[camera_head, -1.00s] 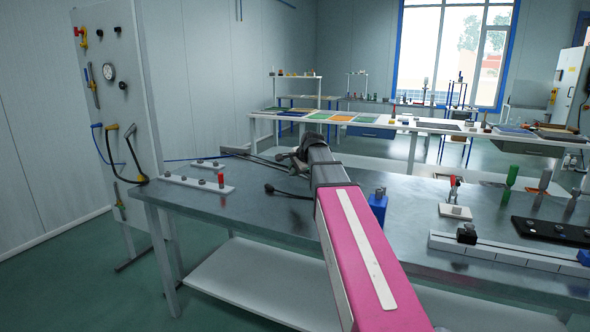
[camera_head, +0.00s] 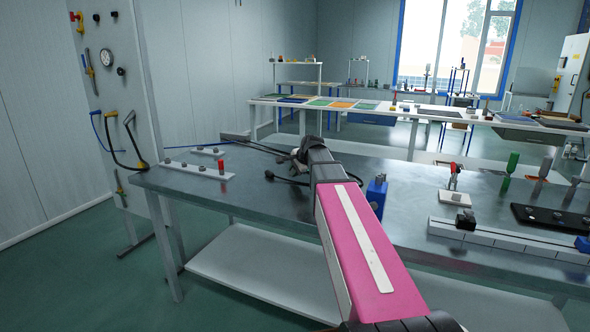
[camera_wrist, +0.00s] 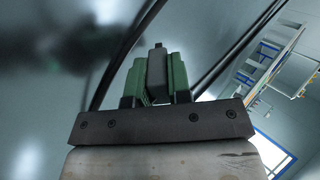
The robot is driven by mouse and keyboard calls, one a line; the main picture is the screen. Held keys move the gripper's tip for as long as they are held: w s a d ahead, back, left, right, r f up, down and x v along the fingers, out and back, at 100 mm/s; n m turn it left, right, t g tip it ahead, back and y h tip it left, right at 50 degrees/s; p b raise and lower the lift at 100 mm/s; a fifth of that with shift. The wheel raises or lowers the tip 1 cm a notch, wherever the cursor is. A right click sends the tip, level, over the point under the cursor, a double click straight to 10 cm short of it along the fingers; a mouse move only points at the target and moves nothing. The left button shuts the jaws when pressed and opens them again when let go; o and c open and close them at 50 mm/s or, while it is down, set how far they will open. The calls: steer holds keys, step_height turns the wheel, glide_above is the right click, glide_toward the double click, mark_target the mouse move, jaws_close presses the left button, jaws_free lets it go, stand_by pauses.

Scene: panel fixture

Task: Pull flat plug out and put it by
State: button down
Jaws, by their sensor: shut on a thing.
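My gripper (camera_wrist: 157,72) shows in the wrist view with its two green fingers closed around a dark grey block, the flat plug (camera_wrist: 157,70). A small dark tip sticks out above the block. In the head view, the gripper end lies beyond my pink and grey arm over the bench, and the plug cannot be made out there. Dark cable-like lines run past both sides of the fingers in the wrist view. The plug's socket cannot be clearly told.
The panel (camera_head: 108,85) with a gauge and looped cables stands at the left. The front left of the bench is fairly clear.

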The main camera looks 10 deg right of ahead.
steer(key=c, duration=1)
jaws_free()
